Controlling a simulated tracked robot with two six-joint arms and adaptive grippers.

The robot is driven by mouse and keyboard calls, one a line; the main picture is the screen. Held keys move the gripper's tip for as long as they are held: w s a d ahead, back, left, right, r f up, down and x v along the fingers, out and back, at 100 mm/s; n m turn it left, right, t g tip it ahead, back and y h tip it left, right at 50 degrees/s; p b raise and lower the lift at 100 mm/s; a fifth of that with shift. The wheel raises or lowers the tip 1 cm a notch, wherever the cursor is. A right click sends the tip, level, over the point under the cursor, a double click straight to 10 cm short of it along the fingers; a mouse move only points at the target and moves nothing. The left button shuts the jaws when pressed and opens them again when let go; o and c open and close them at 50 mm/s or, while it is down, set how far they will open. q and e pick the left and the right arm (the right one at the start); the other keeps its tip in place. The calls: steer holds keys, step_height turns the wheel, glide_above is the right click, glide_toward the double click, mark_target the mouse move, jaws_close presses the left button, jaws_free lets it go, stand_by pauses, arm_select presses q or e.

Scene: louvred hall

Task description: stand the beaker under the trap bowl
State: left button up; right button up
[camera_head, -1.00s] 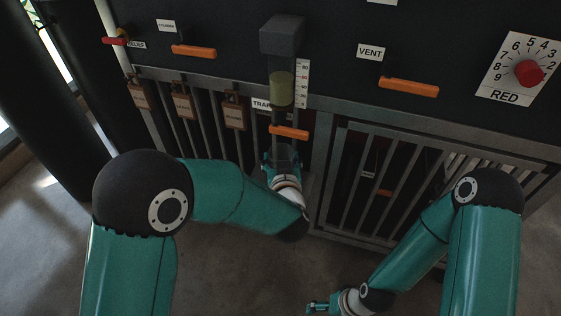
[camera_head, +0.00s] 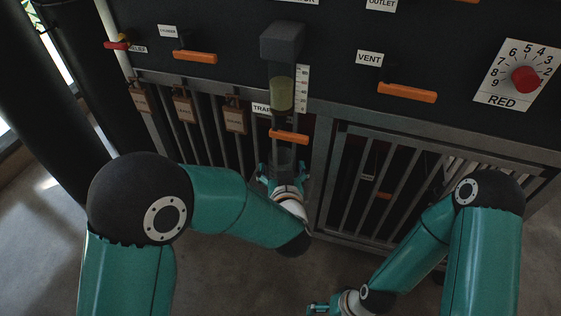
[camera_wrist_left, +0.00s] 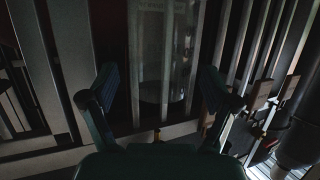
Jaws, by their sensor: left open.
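The trap bowl (camera_head: 281,95) hangs from a dark block on the panel and holds yellowish liquid beside a scale strip. The beaker (camera_head: 285,157) is clear and hard to make out; it stands upright below the bowl and the orange lever. In the left wrist view the beaker (camera_wrist_left: 166,60) shows as a faint glass wall between and beyond the fingertips. My left gripper (camera_head: 284,172) is open, its fingers apart on either side of the beaker, with visible gaps. My right gripper (camera_head: 320,307) is low in the head view, away from the panel; its jaw is unclear.
The orange trap lever (camera_head: 289,137) sits between bowl and beaker. Barred grilles flank the beaker; tagged padlocks (camera_head: 235,117) hang left of it. The vent lever (camera_head: 407,93) and red dial (camera_head: 525,79) are right. The floor in front is clear.

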arm_select(q)
steer(key=p+v, duration=0.2)
steer(key=v, duration=0.7)
steer(key=shift+s, duration=0.15)
steer(key=shift+r, duration=0.1)
